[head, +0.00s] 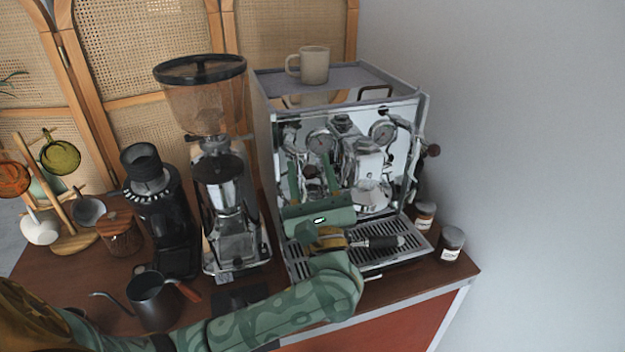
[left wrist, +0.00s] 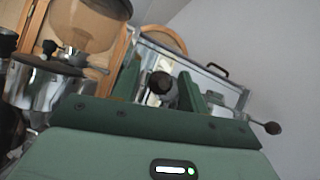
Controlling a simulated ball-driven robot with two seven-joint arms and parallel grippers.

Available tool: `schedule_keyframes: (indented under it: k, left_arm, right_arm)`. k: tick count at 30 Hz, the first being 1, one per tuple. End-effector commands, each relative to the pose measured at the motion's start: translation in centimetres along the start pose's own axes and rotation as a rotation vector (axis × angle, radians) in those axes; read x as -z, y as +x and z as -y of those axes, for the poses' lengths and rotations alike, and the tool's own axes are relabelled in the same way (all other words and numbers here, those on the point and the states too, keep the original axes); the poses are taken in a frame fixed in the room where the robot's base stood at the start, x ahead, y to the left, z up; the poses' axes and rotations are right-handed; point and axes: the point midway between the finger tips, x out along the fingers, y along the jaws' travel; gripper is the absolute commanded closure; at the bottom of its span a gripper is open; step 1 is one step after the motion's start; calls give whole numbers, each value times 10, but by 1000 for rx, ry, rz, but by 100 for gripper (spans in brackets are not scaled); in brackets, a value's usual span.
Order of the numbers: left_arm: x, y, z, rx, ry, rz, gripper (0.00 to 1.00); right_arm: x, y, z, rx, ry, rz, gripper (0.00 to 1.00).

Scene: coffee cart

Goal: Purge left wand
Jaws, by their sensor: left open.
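The chrome espresso machine (head: 345,115) stands at the back of the cart. My left gripper (head: 310,164) is in front of the machine's left half, its two green fingers open and pointing up at the front panel. A dark round knob (head: 311,172) shows between the fingers; in the left wrist view the knob (left wrist: 160,83) also sits between the open fingers (left wrist: 157,78). I cannot tell whether the fingers touch it. The left wand is not clearly visible, and my gripper and arm cover that area. A second dark knob (head: 433,150) is on the machine's right side. My right gripper is not in view.
A beige mug (head: 316,66) stands on the machine. A grinder (head: 222,205) stands close left, with a dark kettle (head: 152,300) in front. Two jars (head: 451,244) (head: 424,215) stand at right.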

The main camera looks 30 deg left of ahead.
Motion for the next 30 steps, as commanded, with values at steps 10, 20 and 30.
schedule_keyframes:
  k: [10, 20, 30]
  left_arm:
    - [4, -62, 0, 1, 0, -8, 56]
    - [3, -142, 0, 0, 1, -5, 56]
    - [0, -164, 0, 0, 0, -1, 56]
  right_arm:
    - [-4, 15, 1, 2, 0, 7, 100]
    - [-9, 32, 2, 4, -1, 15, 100]
    - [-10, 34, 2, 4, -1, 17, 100]
